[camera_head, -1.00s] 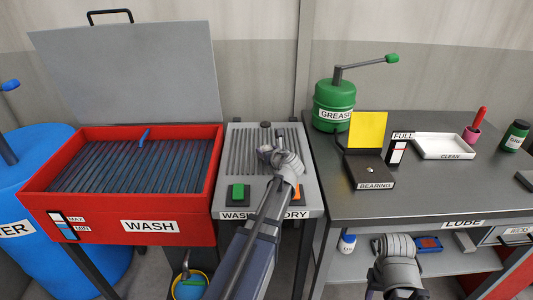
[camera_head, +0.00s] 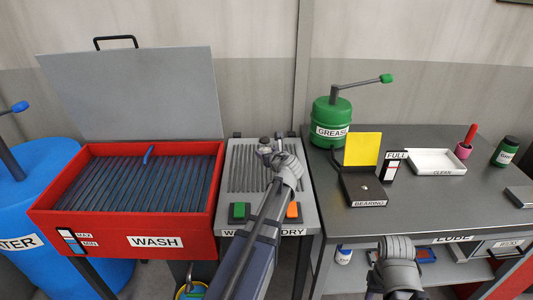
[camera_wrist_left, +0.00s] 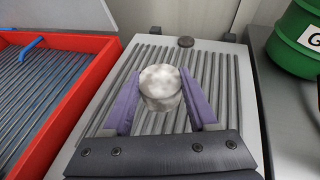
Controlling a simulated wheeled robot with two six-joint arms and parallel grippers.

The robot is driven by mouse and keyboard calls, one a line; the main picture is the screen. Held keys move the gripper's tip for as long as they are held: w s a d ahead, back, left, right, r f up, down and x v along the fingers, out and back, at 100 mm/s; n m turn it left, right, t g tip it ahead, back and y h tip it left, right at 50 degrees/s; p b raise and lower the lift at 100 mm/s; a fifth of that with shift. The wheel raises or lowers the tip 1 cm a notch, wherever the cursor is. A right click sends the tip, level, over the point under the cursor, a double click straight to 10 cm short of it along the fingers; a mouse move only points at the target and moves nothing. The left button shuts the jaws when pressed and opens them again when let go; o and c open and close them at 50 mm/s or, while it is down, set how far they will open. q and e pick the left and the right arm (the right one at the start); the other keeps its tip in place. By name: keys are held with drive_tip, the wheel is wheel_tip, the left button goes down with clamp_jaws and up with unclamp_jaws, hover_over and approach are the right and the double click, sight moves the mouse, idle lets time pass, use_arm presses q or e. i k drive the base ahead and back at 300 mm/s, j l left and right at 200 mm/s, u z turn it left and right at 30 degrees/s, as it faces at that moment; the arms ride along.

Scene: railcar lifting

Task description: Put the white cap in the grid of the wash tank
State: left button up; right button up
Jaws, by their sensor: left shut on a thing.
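The white cap (camera_wrist_left: 161,87), a short mottled white-grey cylinder, is between the purple fingers of my left gripper (camera_wrist_left: 160,100) in the left wrist view. The left gripper (camera_head: 266,150) is shut on it above the ribbed top of the wash/dry stand (camera_head: 241,180). The red wash tank (camera_head: 120,238) stands to the left with its grey lid raised; its grid (camera_head: 130,188) of dark bars lies open inside. My right gripper (camera_head: 374,294) is at the bottom edge, mostly cut off; its jaws cannot be made out.
A blue handle (camera_head: 148,154) lies on the grid's far side. Green and orange buttons sit at the stand's front. The lube bench (camera_head: 440,210) to the right holds a green grease pump (camera_head: 331,121), a bearing box (camera_head: 368,188) and a clean tray (camera_head: 436,171).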

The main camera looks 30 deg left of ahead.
sight(131, 185)
drive_tip(key=k+j, duration=0.2)
drive_tip(key=j, duration=0.15)
drive_tip(key=k+j, duration=0.2)
drive_tip(key=j, duration=0.2)
drive_tip(key=k+j, duration=0.2)
drive_tip(key=j, duration=0.15)
drive_tip(key=k+j, duration=0.2)
drive_tip(key=j, duration=0.2)
drive_tip(key=k+j, duration=0.2)
drive_tip(key=j, duration=0.15)
